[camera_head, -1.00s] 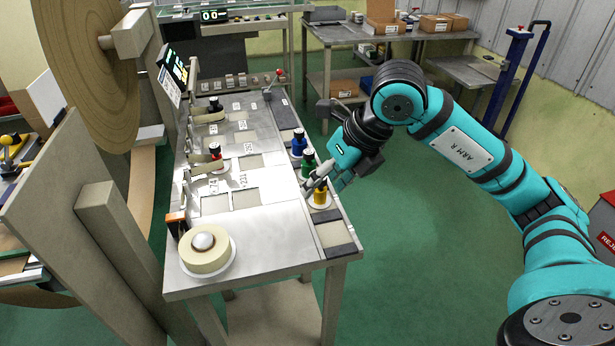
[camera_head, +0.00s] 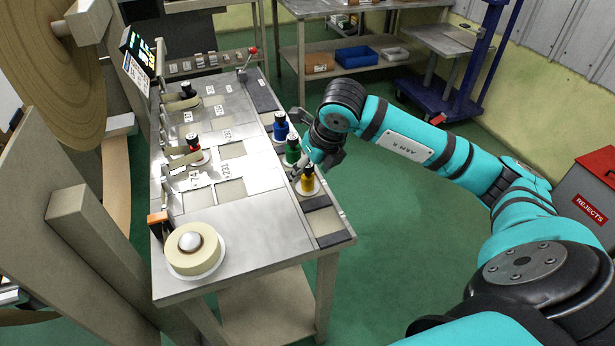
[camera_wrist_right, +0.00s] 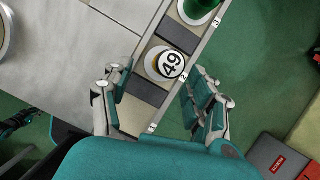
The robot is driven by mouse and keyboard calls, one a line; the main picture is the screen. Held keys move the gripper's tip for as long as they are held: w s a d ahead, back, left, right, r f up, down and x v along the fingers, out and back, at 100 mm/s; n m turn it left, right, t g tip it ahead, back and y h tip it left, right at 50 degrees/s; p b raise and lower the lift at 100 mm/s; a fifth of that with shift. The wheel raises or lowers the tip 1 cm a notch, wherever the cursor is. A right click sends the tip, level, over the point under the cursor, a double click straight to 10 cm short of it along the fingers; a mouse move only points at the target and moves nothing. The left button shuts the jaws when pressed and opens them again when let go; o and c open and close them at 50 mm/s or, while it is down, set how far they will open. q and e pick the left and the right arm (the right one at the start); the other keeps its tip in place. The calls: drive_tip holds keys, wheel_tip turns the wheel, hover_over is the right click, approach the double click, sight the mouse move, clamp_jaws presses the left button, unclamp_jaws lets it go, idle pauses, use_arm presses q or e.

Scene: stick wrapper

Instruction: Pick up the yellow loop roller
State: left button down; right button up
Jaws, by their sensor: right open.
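In the right wrist view a roller (camera_wrist_right: 168,64) with a round top marked 49 shows from above, ahead of the fingers. My right gripper (camera_head: 307,166) is at the yellow roller, in front of the green roller (camera_head: 293,152). In the right wrist view my right gripper (camera_wrist_right: 158,82) is open and empty, its fingers spread to either side. Whether they touch the roller cannot be told.
A blue roller (camera_head: 280,128) stands behind the green one, which also shows in the wrist view (camera_wrist_right: 197,8). A red roller (camera_head: 194,146) and a cream tape roll (camera_head: 193,250) are on the metal table (camera_head: 255,240). A rejects bin (camera_head: 590,205) is at the right.

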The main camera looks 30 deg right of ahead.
sight(309, 172)
drive_tip(key=shift+w+d+f, duration=0.1)
drive_tip(key=shift+w+f, duration=0.05)
drive_tip(key=shift+f, duration=0.15)
drive_tip(key=x, duration=0.2)
drive_tip(key=p+x, duration=0.1)
drive_tip(key=shift+w+d+f, duration=0.2)
drive_tip(key=shift+d+f, duration=0.05)
drive_tip(key=shift+d, duration=0.05)
drive_tip(key=shift+w+f, duration=0.2)
drive_tip(key=shift+f, duration=0.25)
use_arm(q)
drive_tip(key=shift+s+a+r, duration=0.1)
drive_tip(key=shift+s+r, duration=0.1)
drive_tip(key=shift+r, duration=0.4)
use_arm(e)
clamp_jaws()
